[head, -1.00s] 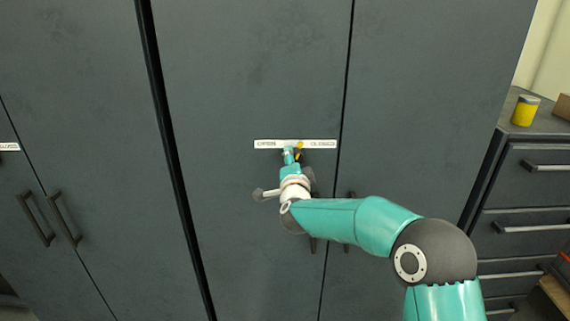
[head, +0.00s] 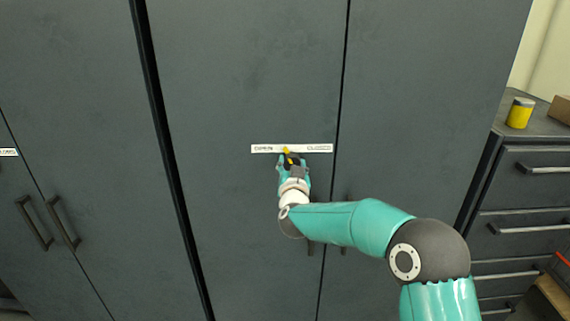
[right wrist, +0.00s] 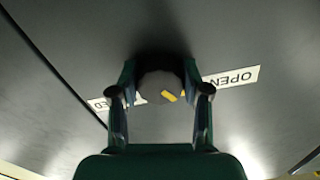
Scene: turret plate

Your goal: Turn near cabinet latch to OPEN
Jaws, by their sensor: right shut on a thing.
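The near cabinet latch is a dark round knob (right wrist: 155,84) with a yellow pointer mark, also seen in the head view (head: 287,151). The yellow pointer is between the two words, nearer the middle than either end. My right gripper (head: 292,168) is shut on the knob, a finger on each side in the right wrist view (right wrist: 159,78). The fingers partly hide the knob and strip. My left gripper is not in view.
Dark vertical door handles (head: 311,249) hang below the latch, partly behind my right arm. Another cabinet with paired handles (head: 62,222) is at left. A drawer unit (head: 540,186) at right carries a yellow can (head: 520,113) and a brown box (head: 562,109).

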